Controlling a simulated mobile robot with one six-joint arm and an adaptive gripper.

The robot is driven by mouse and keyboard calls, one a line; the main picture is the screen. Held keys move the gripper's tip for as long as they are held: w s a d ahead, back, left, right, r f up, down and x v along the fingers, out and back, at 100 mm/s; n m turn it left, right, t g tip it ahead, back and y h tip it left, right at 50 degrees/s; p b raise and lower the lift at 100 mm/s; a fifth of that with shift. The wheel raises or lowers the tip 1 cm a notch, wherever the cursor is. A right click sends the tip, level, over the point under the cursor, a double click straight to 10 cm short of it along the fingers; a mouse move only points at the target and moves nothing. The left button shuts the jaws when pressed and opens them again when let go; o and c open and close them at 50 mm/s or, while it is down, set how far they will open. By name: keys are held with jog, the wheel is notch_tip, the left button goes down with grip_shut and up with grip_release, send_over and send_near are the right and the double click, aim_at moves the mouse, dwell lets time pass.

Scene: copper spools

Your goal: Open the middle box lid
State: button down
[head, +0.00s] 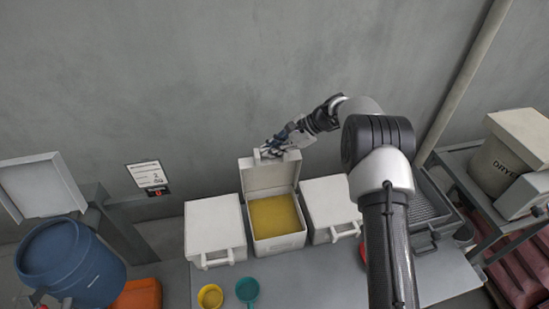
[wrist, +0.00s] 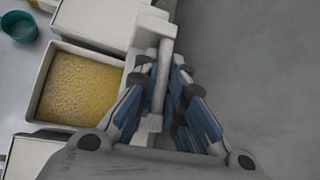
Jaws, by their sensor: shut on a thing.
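The middle box (head: 277,242) is white and stands between two other white boxes. Its lid (head: 270,178) is raised, standing roughly upright at the back, and yellow granular material (head: 275,215) shows inside. My gripper (head: 280,146) is at the top edge of the lid, by its handle. In the wrist view, the blue-padded fingers (wrist: 168,95) are shut around the lid's white handle bar (wrist: 163,75). The open box with its yellow contents (wrist: 88,90) lies to the left there. The lid's face is mostly hidden in the wrist view.
Closed white boxes stand at left (head: 214,230) and right (head: 330,205). A yellow cup (head: 210,296) and a green cup (head: 247,290) sit in front on the table. A blue barrel (head: 70,262) is at far left. A grey wall (head: 200,80) rises close behind the lid.

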jog(key=shift+w+a+r, duration=0.2)
jog(key=shift+w, duration=0.35)
jog(key=c, duration=1.7)
grip_release()
jog(key=shift+o, duration=0.2)
jog(key=v, duration=1.2)
jog(key=shift+s, duration=0.1)
